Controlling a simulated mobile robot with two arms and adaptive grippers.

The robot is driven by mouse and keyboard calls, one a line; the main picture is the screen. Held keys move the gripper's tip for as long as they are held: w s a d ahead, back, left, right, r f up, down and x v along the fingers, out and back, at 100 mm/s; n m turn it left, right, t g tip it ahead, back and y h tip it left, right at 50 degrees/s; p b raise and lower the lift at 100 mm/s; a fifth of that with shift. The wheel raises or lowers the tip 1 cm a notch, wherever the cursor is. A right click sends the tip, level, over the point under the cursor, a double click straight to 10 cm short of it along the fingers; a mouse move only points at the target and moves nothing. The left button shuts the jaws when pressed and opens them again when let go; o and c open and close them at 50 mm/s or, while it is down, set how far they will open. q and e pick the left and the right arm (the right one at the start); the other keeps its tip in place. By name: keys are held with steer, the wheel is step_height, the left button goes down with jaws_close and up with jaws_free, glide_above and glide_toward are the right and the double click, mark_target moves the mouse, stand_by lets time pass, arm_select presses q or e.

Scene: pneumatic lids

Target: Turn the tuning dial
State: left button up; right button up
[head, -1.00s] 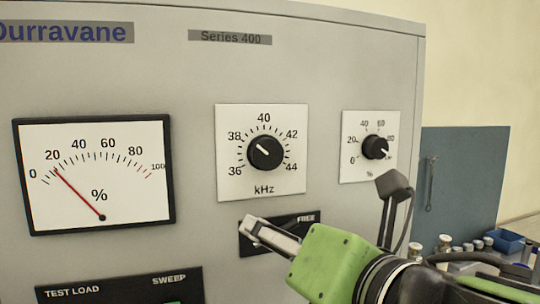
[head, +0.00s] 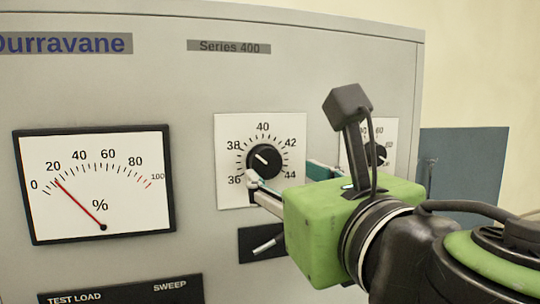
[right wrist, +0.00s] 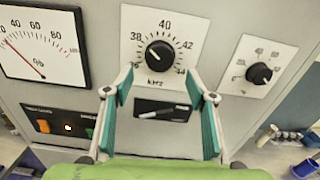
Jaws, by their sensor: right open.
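The tuning dial (head: 263,161) is a black round knob on a white kHz plate, marked 36 to 44. Its white pointer line aims up-left, near 38. In the right wrist view the knob (right wrist: 160,54) lies ahead, between and slightly beyond the fingertips. My right gripper (head: 285,175) has a green body and teal-padded fingers. It is open and empty, in front of the plate's lower part, with one finger near the plate's lower left. In the right wrist view the gripper's (right wrist: 160,77) two fingers stand apart on either side of the knob, seemingly without touching it. My left gripper is not in view.
A percent meter (head: 95,180) at left has its red needle near 20. A smaller percent dial (right wrist: 258,73) is right of the kHz plate, partly hidden by my gripper in the head view. Below is a dark plate with a lever (right wrist: 160,112). A blue-grey board (head: 465,165) stands behind at right.

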mark_target(268, 164)
steer(key=p+x, duration=0.2)
steer(key=x, duration=0.4)
steer(key=shift+w+r, duration=0.1)
steer(key=shift+w, duration=0.05)
steer(key=shift+w+a, duration=0.25)
steer(key=shift+w, duration=0.4)
steer(key=c, duration=1.1)
